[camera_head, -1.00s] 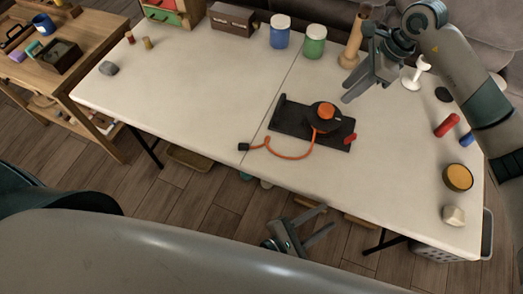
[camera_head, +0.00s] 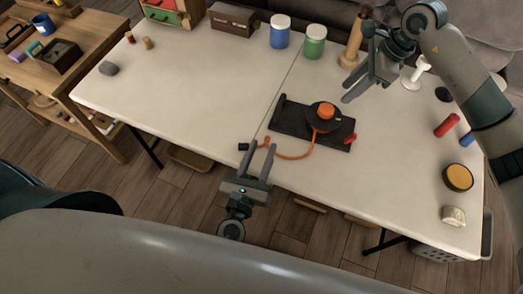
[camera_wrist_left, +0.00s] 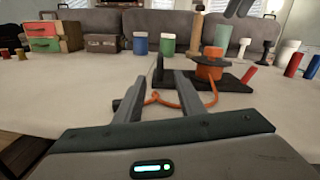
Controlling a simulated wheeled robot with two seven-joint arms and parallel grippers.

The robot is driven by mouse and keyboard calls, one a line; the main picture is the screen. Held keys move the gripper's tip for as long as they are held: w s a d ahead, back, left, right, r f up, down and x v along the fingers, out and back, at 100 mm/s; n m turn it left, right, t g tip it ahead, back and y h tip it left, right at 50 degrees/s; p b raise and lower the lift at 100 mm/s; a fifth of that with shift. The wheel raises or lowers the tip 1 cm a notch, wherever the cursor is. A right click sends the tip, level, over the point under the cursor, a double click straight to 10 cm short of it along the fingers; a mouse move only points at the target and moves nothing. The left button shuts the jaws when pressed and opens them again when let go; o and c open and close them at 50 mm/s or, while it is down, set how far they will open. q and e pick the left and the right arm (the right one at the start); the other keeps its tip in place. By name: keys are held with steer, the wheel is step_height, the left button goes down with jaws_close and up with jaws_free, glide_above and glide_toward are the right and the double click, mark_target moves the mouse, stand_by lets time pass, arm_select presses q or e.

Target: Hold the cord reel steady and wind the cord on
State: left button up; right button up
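The cord reel (camera_head: 322,122) is black with an orange top and sits on a dark base board (camera_head: 289,118) on the white table. An orange cord (camera_head: 290,156) runs from it toward the table's front edge and ends in a black plug (camera_head: 244,147). A red handle (camera_head: 350,138) shows at the reel's right. My left gripper (camera_head: 259,160) is open at the front edge, near the cord's free end; in the left wrist view the cord (camera_wrist_left: 168,100) shows between and beyond its fingers. My right gripper (camera_head: 358,92) is open and empty above the table behind the reel.
Blue (camera_head: 280,32) and green (camera_head: 314,42) jars and a wooden post (camera_head: 354,40) stand at the back. Red (camera_head: 447,125) and blue cylinders, a yellow-topped round tin (camera_head: 458,177) and a pale block (camera_head: 453,216) are at the right. The table's left half is mostly clear.

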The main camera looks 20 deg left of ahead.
mark_target(277, 111)
arm_select(q)
steer(key=shift+w, duration=0.15)
steer(key=w, duration=1.1)
steer(key=w+d, duration=0.1)
steer(key=w, duration=0.5)
jaws_close()
arm_select(e)
steer(key=o, duration=0.6)
arm_select(q)
steer(key=shift+a, duration=0.1)
arm_select(e)
steer(key=a+r+n+h, duration=0.1)
steer(key=n, duration=0.5)
steer(key=a+r+n+h, duration=0.1)
steer(key=n, duration=0.6)
steer(key=a+r+n+h, duration=0.1)
steer(key=a+n+h, duration=0.1)
steer(key=n, duration=0.5)
steer(key=shift+a, duration=0.1)
